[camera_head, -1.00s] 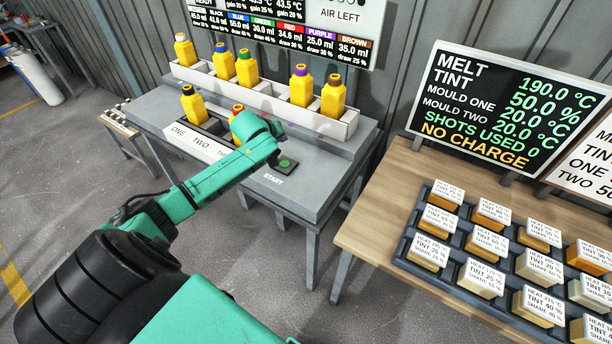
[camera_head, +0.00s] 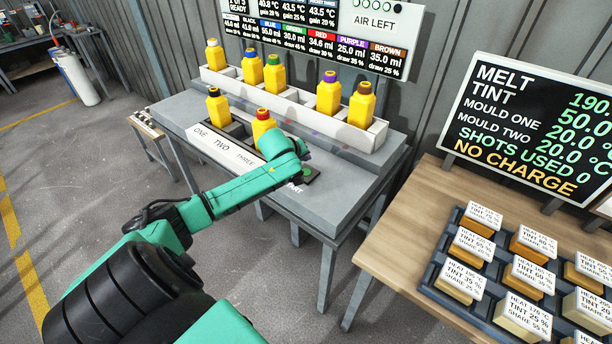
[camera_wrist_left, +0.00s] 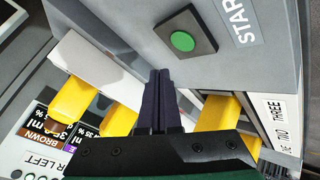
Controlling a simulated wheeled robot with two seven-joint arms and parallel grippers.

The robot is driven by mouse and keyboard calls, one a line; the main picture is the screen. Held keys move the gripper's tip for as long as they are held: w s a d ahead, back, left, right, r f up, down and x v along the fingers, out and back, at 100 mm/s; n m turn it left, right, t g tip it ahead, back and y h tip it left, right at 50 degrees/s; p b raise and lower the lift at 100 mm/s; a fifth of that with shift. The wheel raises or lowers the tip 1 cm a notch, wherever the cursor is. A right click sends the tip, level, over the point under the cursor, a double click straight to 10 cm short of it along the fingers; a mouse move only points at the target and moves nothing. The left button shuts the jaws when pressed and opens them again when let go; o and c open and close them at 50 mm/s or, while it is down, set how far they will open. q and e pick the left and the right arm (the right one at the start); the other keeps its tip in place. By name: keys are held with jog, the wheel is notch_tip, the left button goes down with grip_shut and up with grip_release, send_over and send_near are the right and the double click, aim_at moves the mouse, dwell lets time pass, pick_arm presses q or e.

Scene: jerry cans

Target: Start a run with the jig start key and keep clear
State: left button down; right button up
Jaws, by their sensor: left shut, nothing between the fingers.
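The green start key (camera_head: 308,173) sits on a dark square pad on the grey bench, by the START label; the wrist view shows it whole (camera_wrist_left: 182,41). My left gripper (camera_wrist_left: 160,88) is shut and empty, its dark fingers together, apart from the key in the wrist picture. In the head view my left arm's end (camera_head: 298,150) is just beside the key and partly covers the START label. A black-capped yellow can (camera_head: 218,108) and a red-capped one (camera_head: 262,127) stand in the jig (camera_head: 225,148) marked ONE, TWO, THREE. My right gripper is not in view.
Several yellow cans stand in a white rack (camera_head: 300,106) behind the jig, under a display board (camera_head: 320,30). A wooden table (camera_head: 400,235) with a dark tray of labelled blocks is at right.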

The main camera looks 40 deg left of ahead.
aim_at(305, 175)
pick_arm(q)
notch_tip(305, 175, down, 3)
jog(key=shift+f+b, duration=0.1)
jog(key=shift+b, duration=0.4)
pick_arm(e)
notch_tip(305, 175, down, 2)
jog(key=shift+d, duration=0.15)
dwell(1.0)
pick_arm(q)
jog(key=shift+f, duration=0.4)
jog(key=shift+f, duration=0.35)
dwell(0.9)
jog(key=shift+r+p, duration=0.75)
jog(key=shift+p, duration=0.3)
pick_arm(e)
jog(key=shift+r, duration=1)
